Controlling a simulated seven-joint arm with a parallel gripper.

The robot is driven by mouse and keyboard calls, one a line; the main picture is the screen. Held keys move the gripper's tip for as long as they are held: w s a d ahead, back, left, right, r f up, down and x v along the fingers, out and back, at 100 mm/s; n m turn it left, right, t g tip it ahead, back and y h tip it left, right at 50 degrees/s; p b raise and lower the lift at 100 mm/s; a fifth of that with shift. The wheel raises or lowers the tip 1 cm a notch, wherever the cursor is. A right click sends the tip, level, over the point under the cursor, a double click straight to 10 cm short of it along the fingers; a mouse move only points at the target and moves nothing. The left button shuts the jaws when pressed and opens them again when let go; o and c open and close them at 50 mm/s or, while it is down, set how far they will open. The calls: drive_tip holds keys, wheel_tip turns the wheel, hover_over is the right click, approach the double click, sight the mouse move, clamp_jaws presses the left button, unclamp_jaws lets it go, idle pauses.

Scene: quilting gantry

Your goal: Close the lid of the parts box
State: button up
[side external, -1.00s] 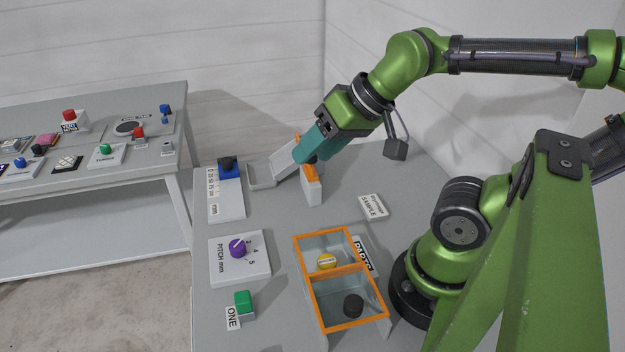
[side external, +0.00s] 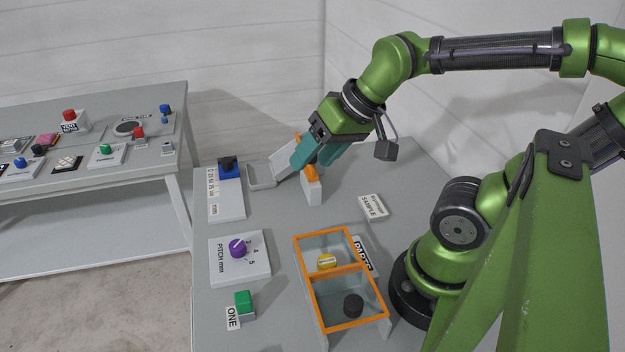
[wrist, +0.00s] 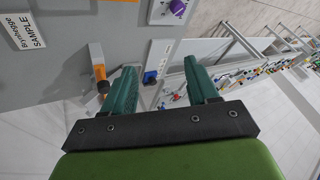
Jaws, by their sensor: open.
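The parts box (side external: 345,270) stands at the front of the table. It has an orange rim and crossbar and two compartments. A yellow round piece (side external: 327,261) shows in the far one and a black round piece (side external: 353,305) in the near one. I cannot tell whether a clear lid covers them. My gripper (side external: 302,166) is open and empty, well behind the box, with teal fingers pointing down and left. In the wrist view its fingers (wrist: 160,68) are spread apart with nothing between them. One finger is beside a white block with an orange top (side external: 311,187).
A tilted white panel (side external: 284,152) and a grey handle (side external: 262,183) are near my fingers. A blue slider block (side external: 229,168), a purple pitch knob (side external: 238,248), a green button (side external: 244,301) and a sample card (side external: 373,207) surround a clear middle. A second bench (side external: 100,180) stands left.

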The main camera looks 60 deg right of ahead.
wheel_tip(320, 180, down, 7)
drive_tip(key=d+m+g, duration=0.1)
drive_tip(key=d+g, duration=0.1)
drive_tip(key=g, duration=0.3)
drive_tip(key=m+g+y, duration=0.3)
drive_tip(key=g+y, duration=0.5)
drive_tip(key=g, duration=0.3)
approach(352, 296)
drive_tip(key=x, duration=1.1)
clamp_jaws()
